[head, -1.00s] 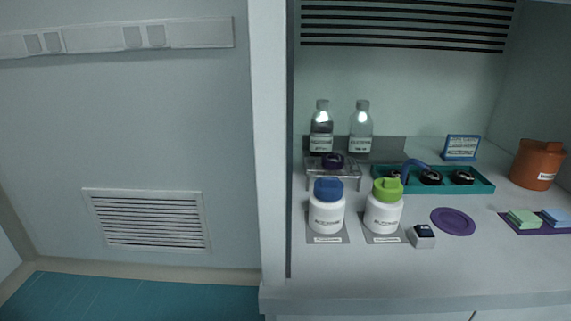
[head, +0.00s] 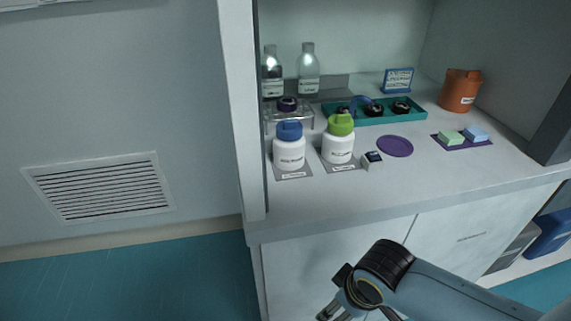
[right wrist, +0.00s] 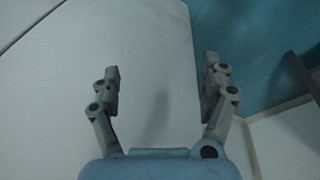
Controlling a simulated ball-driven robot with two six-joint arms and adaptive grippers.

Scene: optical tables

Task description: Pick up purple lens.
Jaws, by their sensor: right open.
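A small dark purple ring-shaped piece, which looks like the purple lens (head: 287,104), sits on top of a clear stand (head: 303,118) at the left of the counter in the head view. Its details are too small to tell. My right gripper (head: 335,309) is low in front of the cabinet, below the counter and well apart from the lens. In the right wrist view my right gripper (right wrist: 160,88) is open with nothing between its fingers. My left gripper is out of view.
White bottles with blue (head: 289,152) and green (head: 338,145) lids stand in front of the stand. A teal tray (head: 414,113) with dark round pieces lies to the right, behind a flat purple disc (head: 395,146). The counter's front strip is clear.

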